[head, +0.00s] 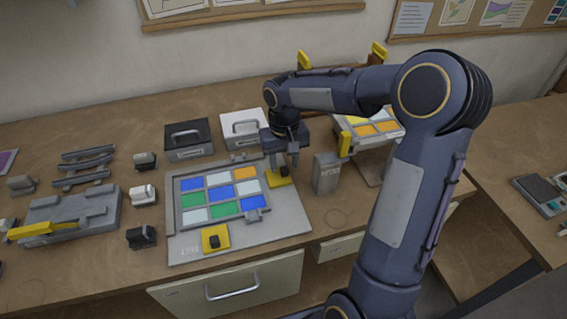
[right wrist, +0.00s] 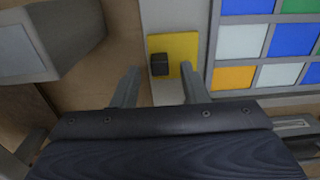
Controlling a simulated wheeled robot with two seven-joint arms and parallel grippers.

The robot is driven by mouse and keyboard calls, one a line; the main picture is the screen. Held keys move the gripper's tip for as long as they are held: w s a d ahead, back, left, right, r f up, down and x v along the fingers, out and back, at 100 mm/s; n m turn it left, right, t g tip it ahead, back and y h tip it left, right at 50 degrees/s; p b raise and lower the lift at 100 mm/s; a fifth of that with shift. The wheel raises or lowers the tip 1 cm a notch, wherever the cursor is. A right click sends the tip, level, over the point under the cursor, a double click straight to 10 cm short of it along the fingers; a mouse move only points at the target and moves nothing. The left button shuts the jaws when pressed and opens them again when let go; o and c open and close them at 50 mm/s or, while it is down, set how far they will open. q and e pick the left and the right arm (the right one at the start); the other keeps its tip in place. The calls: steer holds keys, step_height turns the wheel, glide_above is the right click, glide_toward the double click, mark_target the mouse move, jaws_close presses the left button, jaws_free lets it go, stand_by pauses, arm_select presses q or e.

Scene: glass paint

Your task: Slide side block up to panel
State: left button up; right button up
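The glass panel (head: 220,194), a grid of blue, green, white and orange panes, lies in a grey frame on a grey base board (head: 290,215). A yellow side block (head: 277,181) with a black knob sits at the panel's right side; it also shows in the right wrist view (right wrist: 182,46), with bare board between it and the panes. My right gripper (head: 284,167) is over this block, pointing down. In the right wrist view its open fingers (right wrist: 159,70) stand on either side of the black knob (right wrist: 159,64), with gaps. My left gripper is out of view.
Another yellow block (head: 215,238) with a black knob sits at the board's front edge. A grey block (head: 327,173) stands close to the right of my gripper. Black (head: 188,140) and white (head: 242,127) handled boxes stand behind. Grey fixtures lie left.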

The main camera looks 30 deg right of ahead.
steer(key=shift+f, duration=0.85)
jaws_close()
